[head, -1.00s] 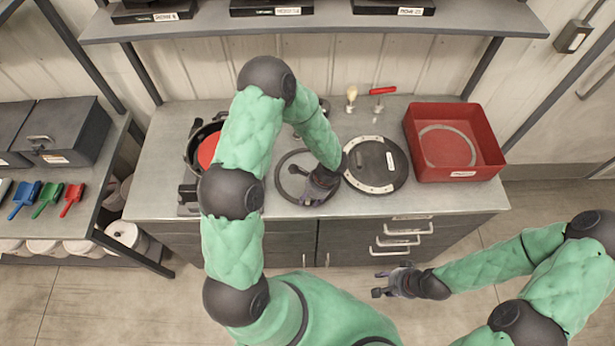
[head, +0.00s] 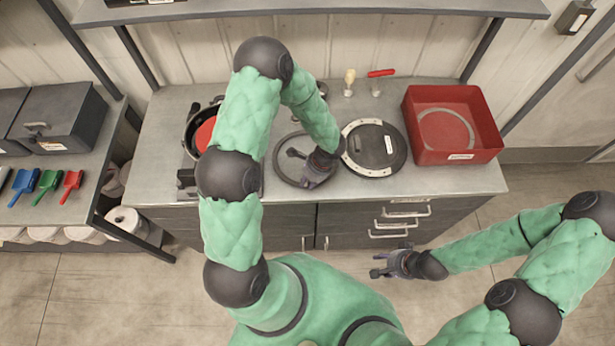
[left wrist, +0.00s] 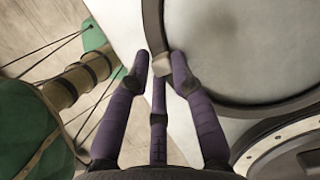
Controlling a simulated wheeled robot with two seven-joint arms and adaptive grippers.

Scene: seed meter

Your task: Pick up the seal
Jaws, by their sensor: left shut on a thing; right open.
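The seal looks to be the dark thin ring (head: 276,162) at the middle of the bench. My left gripper (head: 302,168) is at the ring's right front side, with its dark fingers over the ring. In the left wrist view, the ring (left wrist: 153,30) curves past the fingertips of my left gripper (left wrist: 160,65), which are shut at its rim. A small pale block shows between the fingertips. I cannot tell if the ring is clear of the bench. My right gripper (head: 388,266) is open and empty, in front of the drawers.
A round dark lid with a pale rim (head: 393,150) lies just right of the ring. A red bin (head: 480,148) holding a ring stands further right. A black pot-like part with a red disc (head: 204,133) is at left. A shelf (head: 330,10) hangs above.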

